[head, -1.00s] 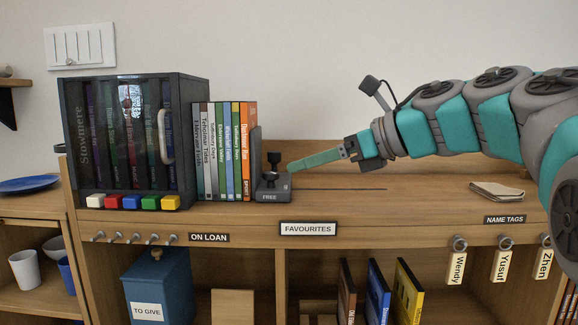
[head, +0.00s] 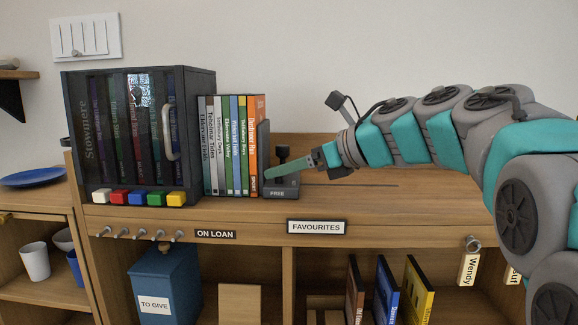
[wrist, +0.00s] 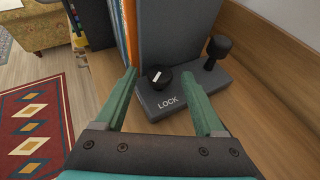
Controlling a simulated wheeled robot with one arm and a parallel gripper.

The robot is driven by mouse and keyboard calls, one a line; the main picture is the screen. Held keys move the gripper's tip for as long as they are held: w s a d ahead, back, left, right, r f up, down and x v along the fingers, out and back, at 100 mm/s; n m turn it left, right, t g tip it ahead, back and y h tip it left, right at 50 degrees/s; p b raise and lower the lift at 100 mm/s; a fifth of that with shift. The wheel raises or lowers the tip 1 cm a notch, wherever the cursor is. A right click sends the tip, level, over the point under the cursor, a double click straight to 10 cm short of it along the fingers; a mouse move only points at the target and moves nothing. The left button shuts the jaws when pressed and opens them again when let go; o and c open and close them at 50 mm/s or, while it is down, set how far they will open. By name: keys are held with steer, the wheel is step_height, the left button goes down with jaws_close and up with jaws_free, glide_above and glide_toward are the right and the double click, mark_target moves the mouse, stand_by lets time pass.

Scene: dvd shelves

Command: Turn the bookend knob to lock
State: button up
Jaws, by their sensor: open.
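The dark grey bookend (head: 283,185) stands at the right end of the book row, its base reading FREE in the head view. In the wrist view, its upright plate (wrist: 178,35) rises behind the base, which reads LOCK on the side near me. A small round black knob (wrist: 157,78) with a white mark sits on the base. A taller black post with a rounded top (wrist: 217,52) stands to its right. My gripper (wrist: 159,73) is open, its green fingers on either side of the small knob with gaps visible. In the head view, my gripper (head: 268,174) covers part of the base.
Several upright books (head: 232,145) stand left of the bookend, beside a dark case (head: 188,135) with a clear front and handle. The shelf top (head: 400,205) to the right is clear, with a slot running along it. A rug (wrist: 32,130) shows below in the wrist view.

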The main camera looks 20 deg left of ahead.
jaws_close()
stand_by(0.6)
